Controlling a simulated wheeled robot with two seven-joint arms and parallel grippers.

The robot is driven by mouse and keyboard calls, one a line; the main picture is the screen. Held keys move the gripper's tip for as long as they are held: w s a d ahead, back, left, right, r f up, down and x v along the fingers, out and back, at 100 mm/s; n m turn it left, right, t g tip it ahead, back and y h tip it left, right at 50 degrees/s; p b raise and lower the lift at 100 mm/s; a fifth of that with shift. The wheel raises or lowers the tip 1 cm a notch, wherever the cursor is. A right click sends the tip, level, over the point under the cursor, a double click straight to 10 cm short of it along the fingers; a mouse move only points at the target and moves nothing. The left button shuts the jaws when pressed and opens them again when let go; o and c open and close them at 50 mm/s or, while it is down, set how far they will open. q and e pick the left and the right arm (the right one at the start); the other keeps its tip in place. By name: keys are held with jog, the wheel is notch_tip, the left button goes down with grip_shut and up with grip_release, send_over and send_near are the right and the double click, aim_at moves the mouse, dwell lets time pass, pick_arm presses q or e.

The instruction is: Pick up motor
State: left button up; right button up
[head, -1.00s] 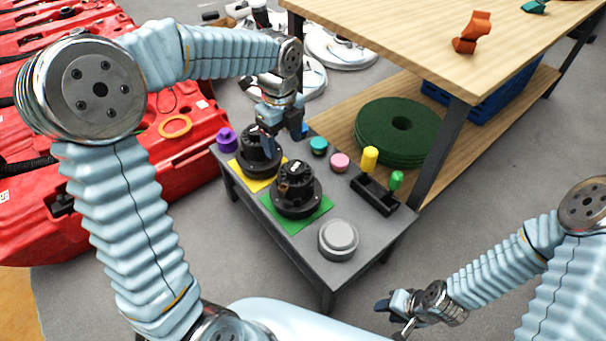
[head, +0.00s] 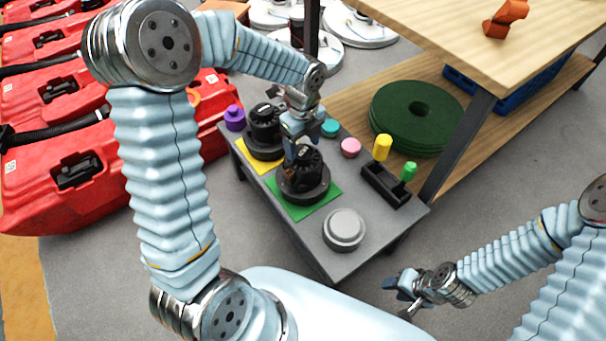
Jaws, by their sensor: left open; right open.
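Two black motors stand on the small grey table (head: 292,247). One motor (head: 264,137) is on a yellow square (head: 260,168) at the back left. The other motor (head: 303,184) is on a green square (head: 330,205) nearer the middle. My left gripper (head: 300,150) is open, pointing down just over the top of the motor on the green square; its fingers partly hide that motor's top, and I cannot tell if they touch it. My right gripper (head: 400,296) is open and empty, low beside the table's right front side.
The small table also holds a purple knob (head: 234,118), a teal piece (head: 330,128), a pink piece (head: 351,147), a black holder (head: 385,187) with yellow and green pegs, and a grey round cap (head: 344,229). A wooden bench (head: 450,40) with green pads (head: 415,118) stands behind right. Red tanks (head: 60,170) stand left.

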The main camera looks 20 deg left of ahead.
pick_arm(q)
notch_tip(320, 180, down, 3)
jog(key=shift+r, duration=0.2)
jog(key=shift+r, duration=0.1)
grip_shut()
